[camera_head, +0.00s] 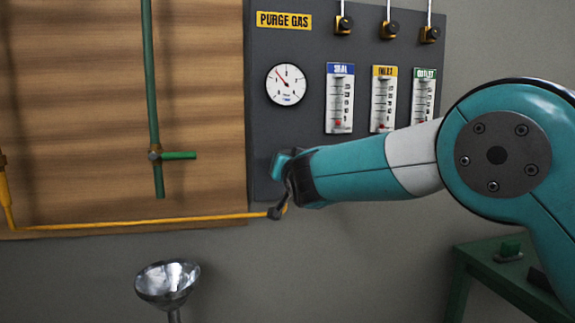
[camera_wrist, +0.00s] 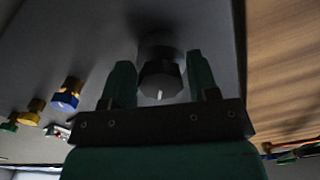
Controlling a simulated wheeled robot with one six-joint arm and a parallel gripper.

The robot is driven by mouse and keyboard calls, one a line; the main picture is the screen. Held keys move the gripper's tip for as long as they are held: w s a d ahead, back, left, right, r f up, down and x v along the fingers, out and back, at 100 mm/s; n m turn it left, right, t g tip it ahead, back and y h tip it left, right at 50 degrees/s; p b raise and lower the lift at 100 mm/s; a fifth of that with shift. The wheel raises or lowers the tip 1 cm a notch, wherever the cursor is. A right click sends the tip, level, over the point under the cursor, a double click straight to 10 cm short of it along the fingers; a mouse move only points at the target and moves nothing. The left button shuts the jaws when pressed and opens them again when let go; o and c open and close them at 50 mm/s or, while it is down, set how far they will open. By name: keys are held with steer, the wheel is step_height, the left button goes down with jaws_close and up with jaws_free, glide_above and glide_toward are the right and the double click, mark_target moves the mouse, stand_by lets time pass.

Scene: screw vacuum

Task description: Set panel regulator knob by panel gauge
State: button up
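The panel gauge (camera_head: 286,84) is a round white dial on the dark PURGE GAS panel (camera_head: 310,45). Its red needle points to the upper left. The panel regulator knob (camera_wrist: 160,82) is dark and faceted, with a pale mark, and stands out from the panel in the wrist view. My gripper (camera_wrist: 162,80) has one finger on each side of the knob, with narrow dark gaps, so it looks open around it. In the head view my gripper (camera_head: 283,170) is at the panel's lower left, below the gauge, and the knob is hidden there.
Three flowmeters, SEAL (camera_head: 339,98), INLET (camera_head: 383,99) and OUTLET (camera_head: 423,94), are right of the gauge. A yellow pipe (camera_head: 130,222) runs below.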

steer(key=shift+o, duration=1)
steer(key=shift+r, duration=0.1)
steer(key=b+v, duration=0.4)
steer(key=v, duration=1.3)
steer(key=shift+s, duration=0.2)
steer(key=shift+d, duration=0.1)
